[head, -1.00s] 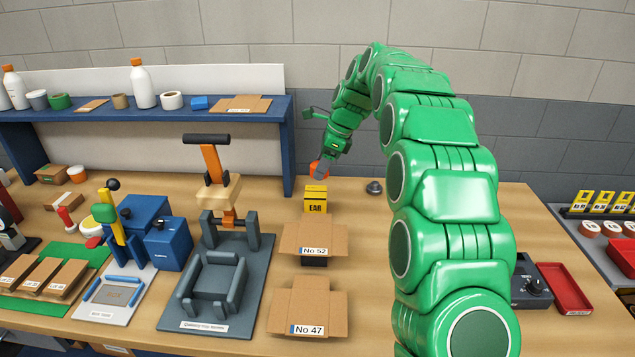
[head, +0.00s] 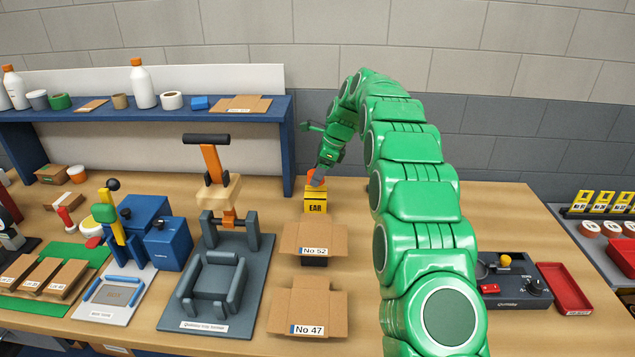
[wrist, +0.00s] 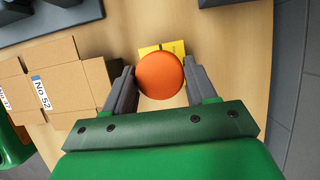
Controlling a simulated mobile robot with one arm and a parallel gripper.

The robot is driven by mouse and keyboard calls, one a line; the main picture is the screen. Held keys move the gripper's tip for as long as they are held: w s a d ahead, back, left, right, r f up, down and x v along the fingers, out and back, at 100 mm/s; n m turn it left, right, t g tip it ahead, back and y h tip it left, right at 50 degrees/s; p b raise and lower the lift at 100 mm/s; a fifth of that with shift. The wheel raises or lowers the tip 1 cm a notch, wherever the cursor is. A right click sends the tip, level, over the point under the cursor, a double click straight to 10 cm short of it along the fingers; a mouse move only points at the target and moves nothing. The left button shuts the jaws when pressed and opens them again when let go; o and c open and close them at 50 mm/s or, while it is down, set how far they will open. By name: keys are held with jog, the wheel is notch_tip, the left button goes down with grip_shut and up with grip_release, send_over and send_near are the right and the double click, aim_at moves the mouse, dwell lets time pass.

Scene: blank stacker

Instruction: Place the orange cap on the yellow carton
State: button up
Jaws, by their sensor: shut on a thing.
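The orange cap (wrist: 159,75) is round and sits between the two grey fingers of my gripper (wrist: 160,84) in the wrist view. In the head view my gripper (head: 318,182) holds the cap (head: 312,176) at the top of the yellow carton (head: 315,203), which is marked "EAR". In the wrist view the cap covers most of the carton; only a yellow strip (wrist: 177,47) shows beyond it. I cannot tell whether the cap touches the carton or is slightly above it.
Open cardboard boxes labelled No 52 (head: 313,239) and No 47 (head: 307,308) stand in front of the carton. A grey press (head: 215,285) is to the left. A control box (head: 513,280) and a red tray (head: 563,288) lie to the right. The bench right of the carton is partly behind my arm.

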aim_at(313, 191)
jog(key=shift+w+f, duration=0.2)
jog(key=shift+f, duration=1.5)
jog(key=shift+f, duration=0.1)
jog(key=o, duration=1)
jog(key=shift+v, duration=6.15)
jog(key=shift+s, duration=0.1)
